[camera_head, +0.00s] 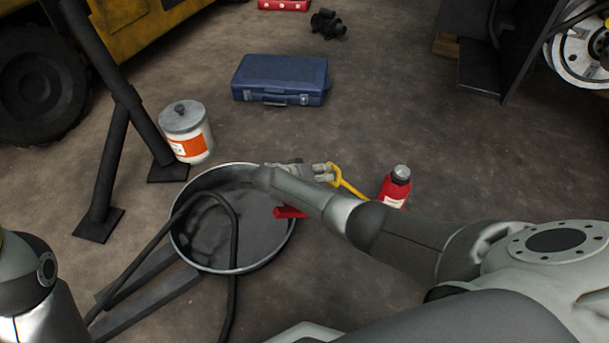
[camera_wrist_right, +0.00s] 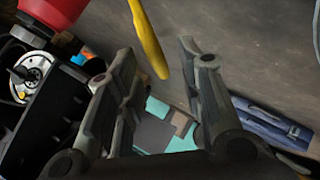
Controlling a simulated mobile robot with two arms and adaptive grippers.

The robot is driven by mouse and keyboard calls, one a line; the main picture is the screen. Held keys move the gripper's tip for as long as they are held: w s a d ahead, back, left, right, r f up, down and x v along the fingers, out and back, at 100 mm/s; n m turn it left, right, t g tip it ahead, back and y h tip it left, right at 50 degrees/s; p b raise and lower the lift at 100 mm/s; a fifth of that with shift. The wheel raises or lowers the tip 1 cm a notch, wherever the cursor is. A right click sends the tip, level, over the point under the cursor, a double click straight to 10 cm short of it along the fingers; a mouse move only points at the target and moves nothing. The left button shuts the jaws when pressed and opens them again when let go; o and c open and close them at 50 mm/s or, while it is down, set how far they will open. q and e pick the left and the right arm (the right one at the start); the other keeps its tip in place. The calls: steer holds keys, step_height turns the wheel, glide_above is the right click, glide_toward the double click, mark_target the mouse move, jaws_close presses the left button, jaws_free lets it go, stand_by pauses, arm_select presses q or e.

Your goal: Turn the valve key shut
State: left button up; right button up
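A yellow bar with a bent handle, which looks like the valve key (camera_head: 347,183), shows just right of my right gripper (camera_head: 312,172) in the head view. In the right wrist view the yellow key (camera_wrist_right: 149,38) lies between and beyond the tips of my right gripper (camera_wrist_right: 160,50). The fingers are spread and I see no clear contact with the key. What the key sits on is hidden in the head view by my right arm. My left arm shows at the lower left, but its gripper is out of view.
A round pan (camera_head: 182,240) with a black hose stands below my right wrist; a red piece (camera_head: 290,212) shows beside my forearm. A red bottle (camera_head: 395,187) stands right of the key. A white tub (camera_head: 187,135) and blue case (camera_head: 281,79) stand farther back.

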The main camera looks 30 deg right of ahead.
steer(key=v, duration=0.8)
steer(key=shift+a, duration=0.1)
